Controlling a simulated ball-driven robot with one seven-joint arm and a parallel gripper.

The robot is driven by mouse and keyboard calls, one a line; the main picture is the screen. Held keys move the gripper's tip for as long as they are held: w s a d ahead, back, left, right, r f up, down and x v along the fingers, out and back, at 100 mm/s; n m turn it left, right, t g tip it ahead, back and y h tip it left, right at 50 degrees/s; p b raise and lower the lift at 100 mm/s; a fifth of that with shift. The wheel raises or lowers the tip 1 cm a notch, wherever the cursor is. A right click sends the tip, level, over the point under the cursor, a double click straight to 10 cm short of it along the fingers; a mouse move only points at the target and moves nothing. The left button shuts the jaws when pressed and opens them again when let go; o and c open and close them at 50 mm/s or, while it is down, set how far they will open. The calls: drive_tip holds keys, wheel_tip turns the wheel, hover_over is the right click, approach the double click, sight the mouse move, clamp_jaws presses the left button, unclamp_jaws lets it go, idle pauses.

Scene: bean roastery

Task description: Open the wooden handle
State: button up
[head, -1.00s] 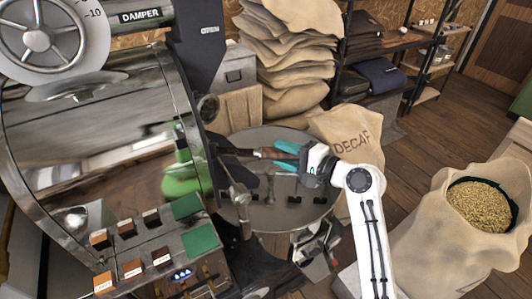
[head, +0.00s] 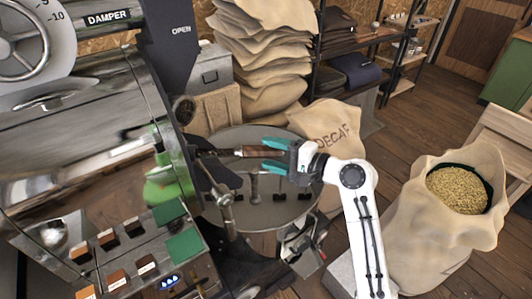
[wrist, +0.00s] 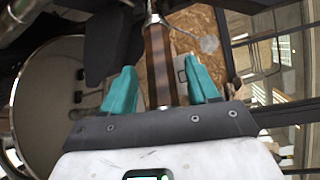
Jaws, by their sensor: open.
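The wooden handle (head: 262,151) is a brown grip on a metal rod, reaching out from the roaster's front above the round cooling tray. My gripper (head: 272,156), with two teal fingers, is open at the handle. In the wrist view the handle (wrist: 157,65) runs between the spread fingers (wrist: 162,88), with a gap visible on each side. The handle's inner end meets a metal rod at the top of that view. I cannot tell whether its near end touches the palm.
The round cooling tray (head: 265,215) lies below my gripper. The roaster drum (head: 80,140) and a switch panel stand left. A decaf sack (head: 325,125) is behind, and an open bean sack (head: 435,225) is at right. Wooden floor shows beyond.

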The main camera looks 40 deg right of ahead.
drive_tip(key=b+v, duration=0.1)
drive_tip(key=v, duration=0.7)
drive_tip(key=shift+s, duration=0.15)
drive_tip(key=shift+d, duration=0.1)
idle(0.4)
